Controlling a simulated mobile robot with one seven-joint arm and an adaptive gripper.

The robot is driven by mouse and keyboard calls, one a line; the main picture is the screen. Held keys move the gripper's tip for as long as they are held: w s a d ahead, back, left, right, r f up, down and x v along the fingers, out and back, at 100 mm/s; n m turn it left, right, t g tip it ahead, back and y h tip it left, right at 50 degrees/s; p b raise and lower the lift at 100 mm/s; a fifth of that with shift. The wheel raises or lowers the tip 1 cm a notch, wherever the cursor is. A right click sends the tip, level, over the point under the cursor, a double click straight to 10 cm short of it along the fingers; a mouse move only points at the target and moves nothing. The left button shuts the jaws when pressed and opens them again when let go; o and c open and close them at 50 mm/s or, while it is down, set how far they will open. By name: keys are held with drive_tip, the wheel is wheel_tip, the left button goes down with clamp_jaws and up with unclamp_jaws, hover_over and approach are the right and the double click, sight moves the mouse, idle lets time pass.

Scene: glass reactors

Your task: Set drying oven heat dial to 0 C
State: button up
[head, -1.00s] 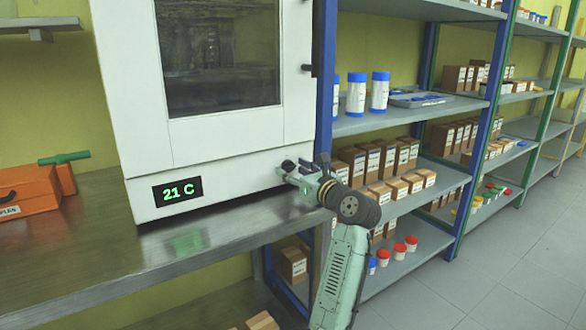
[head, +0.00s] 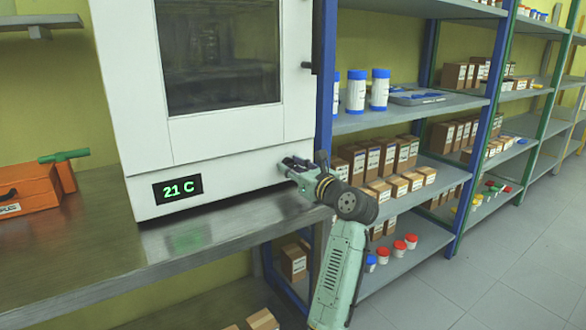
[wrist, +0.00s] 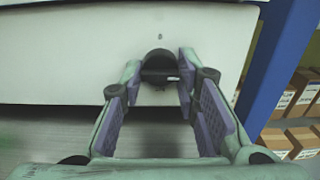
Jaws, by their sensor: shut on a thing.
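The drying oven (head: 230,165) is a white cabinet with a dark window, standing on a metal bench. Its display (head: 177,190) reads 21 C in green. The heat dial (wrist: 158,60) is a black round knob low on the oven's front panel, at the right. My gripper (head: 289,167) is at the lower right corner of the oven front. In the wrist view my gripper (wrist: 160,75) has one finger on each side of the dial and is shut on it. In the head view the fingers mostly hide the dial.
A blue-posted shelf (head: 400,119) with jars and boxes stands close at the right of the oven and my arm. An orange toolbox (head: 25,190) sits on the bench (head: 90,250) at the left. The bench front is clear.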

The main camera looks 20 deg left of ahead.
drive_tip(key=shift+c, duration=0.6)
drive_tip(key=shift+n, duration=0.3)
drive_tip(key=n+p, duration=0.1)
drive_tip(key=n, duration=0.1)
drive_tip(key=shift+r+n+p, duration=0.1)
drive_tip(key=shift+n+p, duration=0.2)
drive_tip(key=shift+n, duration=0.1)
drive_tip(key=n+p, duration=0.1)
drive_tip(key=n, duration=0.9)
drive_tip(key=shift+w+d+n+b, duration=0.1)
drive_tip(key=shift+n+b, duration=0.8)
drive_tip(key=shift+n, duration=1.3)
drive_tip(key=o, duration=1.2)
drive_tip(key=shift+c, duration=0.2)
